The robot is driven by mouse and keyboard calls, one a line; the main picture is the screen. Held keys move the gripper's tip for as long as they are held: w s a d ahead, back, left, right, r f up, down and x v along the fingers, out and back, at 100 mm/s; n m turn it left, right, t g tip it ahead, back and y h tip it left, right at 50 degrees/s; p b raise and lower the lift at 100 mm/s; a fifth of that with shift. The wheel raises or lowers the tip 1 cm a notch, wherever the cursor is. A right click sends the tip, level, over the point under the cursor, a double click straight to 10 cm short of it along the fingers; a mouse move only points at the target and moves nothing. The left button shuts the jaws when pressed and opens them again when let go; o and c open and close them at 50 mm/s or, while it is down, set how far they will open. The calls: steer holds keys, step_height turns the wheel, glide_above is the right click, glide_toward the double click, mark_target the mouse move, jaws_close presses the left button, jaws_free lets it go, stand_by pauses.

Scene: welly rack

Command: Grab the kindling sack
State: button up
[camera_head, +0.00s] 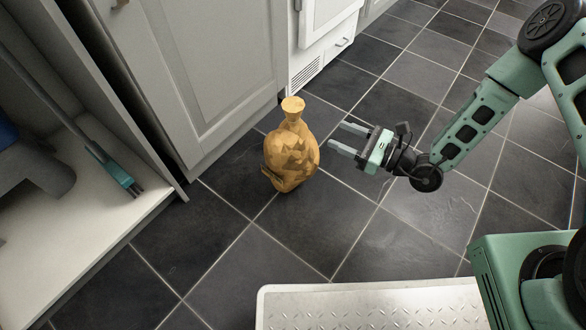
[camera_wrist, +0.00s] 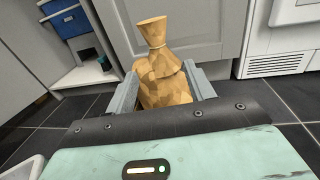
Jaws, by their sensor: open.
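The kindling sack (camera_head: 290,153) is a tan, faceted sack with a tied neck and flared top. It stands upright on the dark tiled floor in front of the grey cabinet door. My gripper (camera_head: 341,138) is to the right of the sack in the head view, its two grey fingers apart and pointing at it, with a gap between. In the wrist view the sack (camera_wrist: 165,75) shows between the open fingers (camera_wrist: 163,88), its neck rising above them. Its lower part is hidden there by my gripper's body.
A grey cabinet door (camera_head: 205,70) stands just behind the sack. An open white shelf (camera_head: 85,220) at the left holds a green-tipped tool (camera_head: 120,177). A white appliance with a vent (camera_head: 307,73) stands further back. Tiled floor is clear around the sack. A pale treaded plate (camera_head: 370,305) lies in front.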

steer(key=b, duration=0.4)
glide_toward(292, 115)
steer(key=w+a, duration=0.1)
steer(key=w+a+f, duration=0.1)
steer(key=w, duration=0.1)
steer(key=w+a+f, duration=0.1)
steer(key=shift+w+a+f, duration=0.2)
steer(key=shift+a, duration=0.2)
steer(key=b+x, duration=0.4)
steer(key=shift+a+f, duration=0.15)
steer(key=shift+a, duration=0.4)
steer(key=shift+w+r, duration=0.1)
steer(key=shift+r, duration=0.15)
jaws_close()
steer(key=shift+f, duration=0.1)
steer(key=shift+a+r, duration=0.1)
steer(key=shift+r, duration=0.2)
